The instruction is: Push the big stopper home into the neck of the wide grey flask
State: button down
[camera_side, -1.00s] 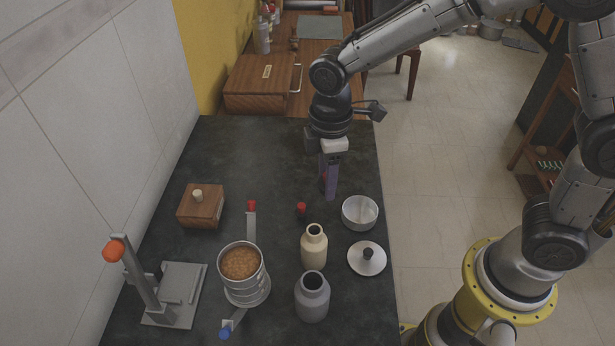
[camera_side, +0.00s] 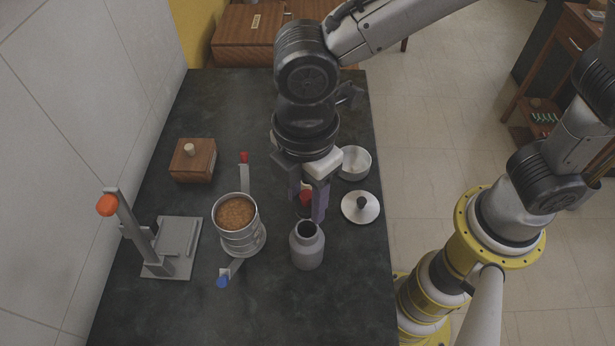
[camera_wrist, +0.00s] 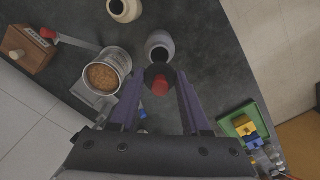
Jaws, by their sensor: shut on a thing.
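The wide grey flask (camera_side: 307,250) stands upright on the dark worktop, its dark round mouth open. It also shows in the wrist view (camera_wrist: 160,42). My gripper (camera_side: 306,209) is just behind and above the flask in the side view. It is shut on the big stopper (camera_side: 305,196), which has a red knob and a dark body. The stopper (camera_wrist: 160,87) sits between the two purple fingers in the wrist view, its dark end close to the flask mouth. It is not in the neck. I cannot tell how high it hangs.
A cream flask (camera_wrist: 122,8) stands beyond the grey one, hidden by my gripper in the side view. A steel canister (camera_side: 238,226) of brown grains stands to the left. A lid (camera_side: 360,207) and a bowl (camera_side: 354,163) lie right. A wooden box (camera_side: 193,160) and a lever stand (camera_side: 165,250) are farther left.

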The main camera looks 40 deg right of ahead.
jog(key=shift+f, duration=2.5)
jog(key=shift+d+f, duration=0.1)
jog(key=shift+f, duration=0.75)
jog(key=shift+c, duration=1.4)
grip_release()
jog(key=shift+o, duration=0.4)
jog(key=shift+o, duration=1)
jog(key=shift+f, duration=0.1)
jog(key=shift+r, duration=3.15)
